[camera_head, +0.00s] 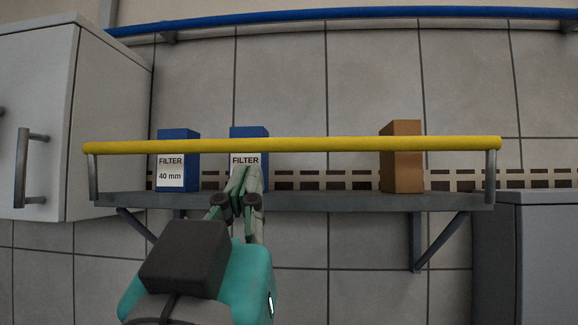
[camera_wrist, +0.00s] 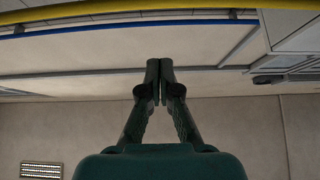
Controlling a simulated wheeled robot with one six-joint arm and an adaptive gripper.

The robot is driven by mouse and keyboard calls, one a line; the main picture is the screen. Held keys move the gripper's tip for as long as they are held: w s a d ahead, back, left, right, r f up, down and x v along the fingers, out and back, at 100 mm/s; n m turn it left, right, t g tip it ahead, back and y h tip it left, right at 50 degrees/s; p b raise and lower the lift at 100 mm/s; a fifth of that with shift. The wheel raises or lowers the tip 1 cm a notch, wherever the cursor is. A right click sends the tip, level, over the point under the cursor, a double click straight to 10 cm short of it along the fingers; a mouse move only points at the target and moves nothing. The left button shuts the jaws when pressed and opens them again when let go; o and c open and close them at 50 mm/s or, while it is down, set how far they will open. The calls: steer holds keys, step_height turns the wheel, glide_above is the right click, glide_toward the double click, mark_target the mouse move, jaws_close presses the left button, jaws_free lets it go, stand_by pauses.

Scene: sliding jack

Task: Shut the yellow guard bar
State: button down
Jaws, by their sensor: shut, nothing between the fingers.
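The yellow guard bar (camera_head: 310,145) runs level across the front of a grey shelf (camera_head: 330,202), above its board. A grey end arm (camera_head: 94,178) at the left and another (camera_head: 490,177) at the right join it to the shelf ends. It also crosses the top of the wrist view (camera_wrist: 200,13). My gripper (camera_head: 246,174) is shut and empty. In the head view its fingertips show just below the bar, left of its middle, with a small gap in the picture. In the wrist view the fingertips (camera_wrist: 160,66) are together, apart from the bar.
Two blue filter boxes (camera_head: 178,160) (camera_head: 250,132) and a brown box (camera_head: 402,157) stand on the shelf behind the bar. A white cabinet (camera_head: 95,110) is at the left, a grey unit (camera_head: 535,250) at lower right. A blue pipe (camera_head: 350,13) runs above.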

mark_target(273, 141)
steer(key=x, duration=0.4)
steer(key=f+x, duration=0.1)
steer(key=x, duration=0.2)
steer(key=w+x, duration=0.1)
steer(key=x, duration=0.3)
steer(key=shift+w+f, duration=0.15)
steer(key=shift+w, duration=0.7)
steer(key=shift+w+d, duration=0.1)
steer(key=shift+w+r, duration=0.2)
steer(key=shift+w, duration=0.5)
